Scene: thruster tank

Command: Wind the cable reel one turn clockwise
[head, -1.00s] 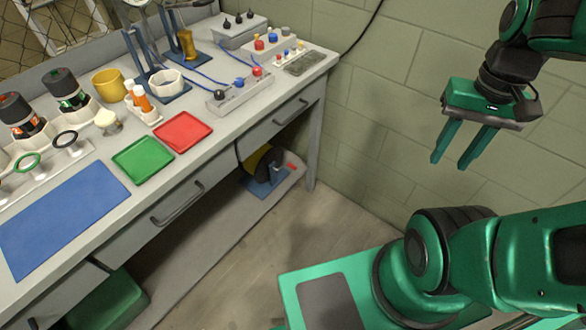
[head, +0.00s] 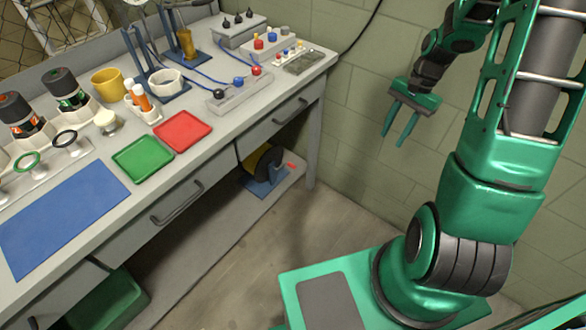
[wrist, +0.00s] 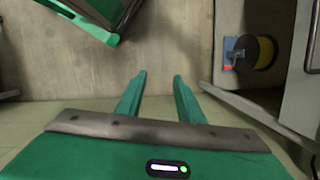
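The cable reel (head: 262,160), a black and yellow drum on a blue base (head: 264,187), sits on the lower shelf under the right end of the bench. A small red part (head: 291,165), perhaps its crank handle, shows at its right side. The reel also shows at the upper right of the wrist view (wrist: 262,52), with the red part (wrist: 228,67) to its left. My gripper (head: 393,140) is open and empty in front of the wall, right of the bench and well apart from the reel. Both fingers (wrist: 159,76) show spread in the wrist view.
The bench (head: 228,133) overhangs the reel, with drawer handles (head: 290,112) on its front and a leg (head: 311,150) right of the reel. A red tray (head: 183,132), a green tray (head: 142,158) and a blue mat (head: 62,220) lie on top. The floor (head: 300,225) before the shelf is clear.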

